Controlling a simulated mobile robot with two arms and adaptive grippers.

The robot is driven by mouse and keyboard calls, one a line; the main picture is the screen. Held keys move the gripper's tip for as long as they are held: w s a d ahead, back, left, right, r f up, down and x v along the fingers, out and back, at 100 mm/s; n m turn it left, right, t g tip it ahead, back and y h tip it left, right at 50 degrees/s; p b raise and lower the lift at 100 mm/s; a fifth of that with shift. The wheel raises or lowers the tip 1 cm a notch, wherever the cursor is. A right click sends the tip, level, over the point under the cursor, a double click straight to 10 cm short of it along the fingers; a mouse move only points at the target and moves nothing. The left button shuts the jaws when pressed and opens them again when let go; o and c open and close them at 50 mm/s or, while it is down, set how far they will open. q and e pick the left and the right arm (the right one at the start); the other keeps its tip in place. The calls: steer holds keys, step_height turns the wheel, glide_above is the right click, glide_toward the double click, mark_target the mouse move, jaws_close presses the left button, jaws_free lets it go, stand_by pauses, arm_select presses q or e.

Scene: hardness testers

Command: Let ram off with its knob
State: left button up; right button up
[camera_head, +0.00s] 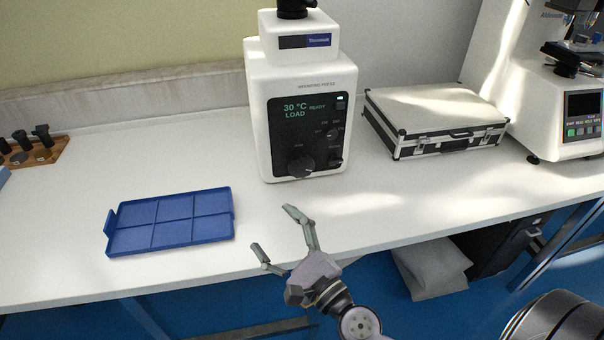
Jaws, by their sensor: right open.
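The mounting press (308,85) is a white machine at the back middle of the bench. Its black front panel reads "30 °C READY LOAD" with a small green light. A large dark knob (301,167) sits low on the panel, and a smaller knob (332,133) sits higher to its right. The small labels are too blurred to tell surely which is the ram's. The ram itself is not visible. My right gripper (271,227) is open and empty near the bench's front edge, in front of the press and apart from it. My left gripper is not in view.
A blue compartment tray (180,205) lies left of the press, looking empty. A silver-edged case (433,120) lies to its right, with another tester (570,120) beyond. A wooden holder (35,152) stands far left. The bench (365,215) before the press is clear.

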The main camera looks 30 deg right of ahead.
mark_target(302, 169)
steer(key=d+m+h, duration=0.3)
steer(key=m, duration=0.2)
steer(key=d+f+m+h, duration=0.1)
steer(key=d+m+h, duration=0.1)
steer(key=m, duration=0.4)
steer(key=w+d+f+m+g+h, duration=0.1)
steer(key=d+m+h, duration=0.2)
steer(key=d+m, duration=0.1)
steer(key=shift+d+m+h, duration=0.2)
steer(key=shift+m+h, duration=0.1)
steer(key=shift+m, duration=0.4)
steer(key=shift+d+f+m, duration=0.25)
steer(key=shift+f+m, duration=0.05)
steer(key=shift+m, duration=0.2)
steer(key=shift+w+d+g+h, duration=0.1)
steer(key=shift+w+g+h, duration=0.2)
steer(key=p+x, duration=0.1)
steer(key=x, duration=1.5)
steer(key=shift+w, duration=0.4)
steer(key=shift+c, duration=0.4)
steer(key=c, duration=1.1)
